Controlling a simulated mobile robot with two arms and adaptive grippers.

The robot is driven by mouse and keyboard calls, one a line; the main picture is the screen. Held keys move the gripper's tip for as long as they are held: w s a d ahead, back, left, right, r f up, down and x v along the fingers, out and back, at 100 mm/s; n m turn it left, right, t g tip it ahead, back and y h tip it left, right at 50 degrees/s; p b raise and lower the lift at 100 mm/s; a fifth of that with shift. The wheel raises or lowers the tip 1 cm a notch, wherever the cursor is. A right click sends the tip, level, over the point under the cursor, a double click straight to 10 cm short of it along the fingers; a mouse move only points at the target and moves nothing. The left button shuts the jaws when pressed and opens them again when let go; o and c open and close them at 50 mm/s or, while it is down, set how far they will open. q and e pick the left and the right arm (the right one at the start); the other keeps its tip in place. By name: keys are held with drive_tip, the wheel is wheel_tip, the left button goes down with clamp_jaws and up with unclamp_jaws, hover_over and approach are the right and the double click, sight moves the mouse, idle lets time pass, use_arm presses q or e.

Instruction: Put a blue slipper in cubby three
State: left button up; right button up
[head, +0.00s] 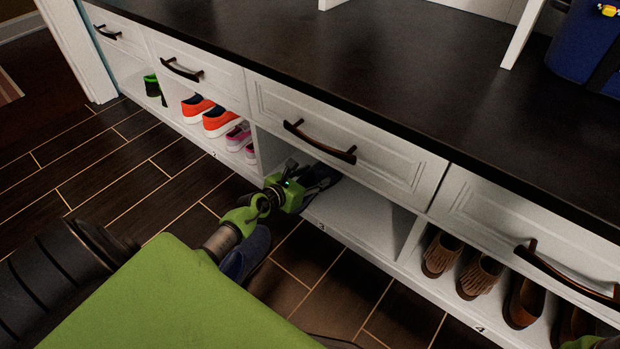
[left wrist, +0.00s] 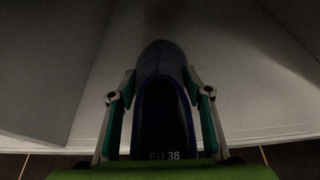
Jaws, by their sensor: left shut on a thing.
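My left gripper (head: 308,182) reaches into the open cubby three (head: 365,222), under its drawer. It is shut on a dark blue slipper (head: 325,173), mostly hidden by the gripper in the head view. In the left wrist view the slipper (left wrist: 161,58) sits between the two fingers, toe pointing inward, with "EU 38" inside its heel. The slipper is over the cubby's pale floor; I cannot tell whether it touches it. Another blue slipper (head: 246,254) lies on the floor in front of the bench, partly hidden by my arm.
Cubby two holds orange shoes (head: 215,118) and pink shoes (head: 240,138). Cubby four holds several brown shoes (head: 480,272). White dividers bound cubby three on both sides; its right part is empty. A blue bin (head: 585,45) stands on the dark bench top.

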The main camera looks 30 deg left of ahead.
use_arm(q)
drive_tip(key=shift+f, duration=0.15)
drive_tip(key=o, duration=1.2)
drive_tip(key=shift+o, duration=0.2)
drive_tip(key=v, duration=1.2)
